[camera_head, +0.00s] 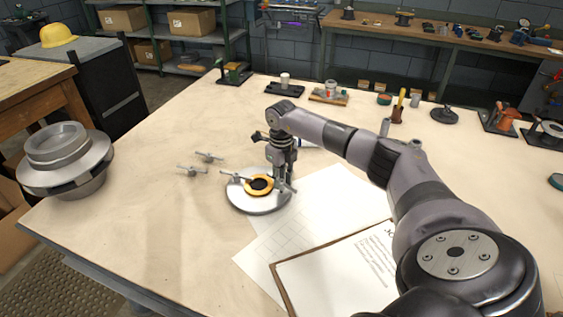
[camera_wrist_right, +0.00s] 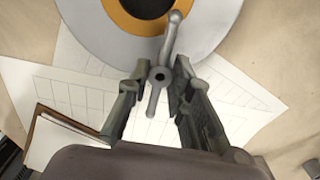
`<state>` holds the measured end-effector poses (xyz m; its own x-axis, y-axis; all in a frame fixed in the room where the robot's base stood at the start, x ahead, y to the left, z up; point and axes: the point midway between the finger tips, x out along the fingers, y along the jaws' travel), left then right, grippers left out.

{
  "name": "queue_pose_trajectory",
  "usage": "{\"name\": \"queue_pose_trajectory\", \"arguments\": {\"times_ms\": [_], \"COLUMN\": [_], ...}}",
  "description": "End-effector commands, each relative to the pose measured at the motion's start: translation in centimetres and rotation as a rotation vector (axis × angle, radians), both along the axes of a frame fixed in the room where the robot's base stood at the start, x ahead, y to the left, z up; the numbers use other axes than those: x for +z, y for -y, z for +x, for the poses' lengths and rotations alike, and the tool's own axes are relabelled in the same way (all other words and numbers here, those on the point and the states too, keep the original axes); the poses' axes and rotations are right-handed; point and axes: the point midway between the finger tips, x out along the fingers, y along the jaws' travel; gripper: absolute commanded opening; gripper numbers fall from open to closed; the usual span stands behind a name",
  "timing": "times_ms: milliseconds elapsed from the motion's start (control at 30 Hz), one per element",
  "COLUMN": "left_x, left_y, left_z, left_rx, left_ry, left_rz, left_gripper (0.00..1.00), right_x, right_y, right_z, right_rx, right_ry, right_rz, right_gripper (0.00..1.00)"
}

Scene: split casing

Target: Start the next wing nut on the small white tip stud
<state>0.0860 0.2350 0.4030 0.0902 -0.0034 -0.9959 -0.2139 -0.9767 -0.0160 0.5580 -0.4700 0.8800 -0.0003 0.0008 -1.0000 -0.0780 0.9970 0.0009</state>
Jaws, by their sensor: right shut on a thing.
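My right gripper (camera_head: 284,176) points down at the right rim of a round grey casing (camera_head: 243,204) with an orange ring (camera_head: 259,185) around a dark centre. In the right wrist view the gripper (camera_wrist_right: 160,75) is shut on a grey wing nut (camera_wrist_right: 170,38) with two long arms and a central hole. One of its arms reaches over the casing edge (camera_wrist_right: 215,30). Another wing nut (camera_head: 236,177) shows at the casing's left rim. Two more wing nuts (camera_head: 192,171) (camera_head: 208,157) lie on the table to the left. I cannot make out a white tip stud. My left gripper is out of view.
White sheets (camera_head: 310,205) and a clipboard (camera_head: 350,265) lie right of and in front of the casing. A large grey flanged part (camera_head: 65,160) stands at the table's left edge. Small tools line the back edge. The left front table is clear.

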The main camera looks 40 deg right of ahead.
Motion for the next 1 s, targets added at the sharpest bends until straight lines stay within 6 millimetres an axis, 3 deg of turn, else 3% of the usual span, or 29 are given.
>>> {"name": "queue_pose_trajectory", "arguments": {"times_ms": [33, 133, 300, 333, 667, 1000], "left_x": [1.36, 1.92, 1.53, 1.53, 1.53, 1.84], "left_y": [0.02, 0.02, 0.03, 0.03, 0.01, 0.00], "left_z": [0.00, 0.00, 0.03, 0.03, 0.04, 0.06], "left_rx": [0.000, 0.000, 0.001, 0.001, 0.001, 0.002], "left_ry": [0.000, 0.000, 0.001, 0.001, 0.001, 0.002], "left_rz": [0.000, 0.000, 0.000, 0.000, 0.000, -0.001], "left_gripper": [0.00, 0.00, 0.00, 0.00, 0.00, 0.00], "right_x": [0.58, 0.27, -0.07, -0.07, -0.03, 0.34], "right_y": [-0.04, -0.08, -0.05, -0.05, -0.02, 0.00], "right_z": [-0.08, -0.04, 0.03, 0.03, 0.03, 0.02], "right_rx": [-0.102, -0.263, -0.279, -0.279, -0.277, -0.277], "right_ry": [-0.004, -0.002, 0.000, 0.000, 0.000, 0.000], "right_rz": [0.001, 0.001, 0.001, 0.001, 0.001, 0.000], "right_gripper": [0.00, 0.00, 0.00, 0.22, 0.44, 0.44]}}
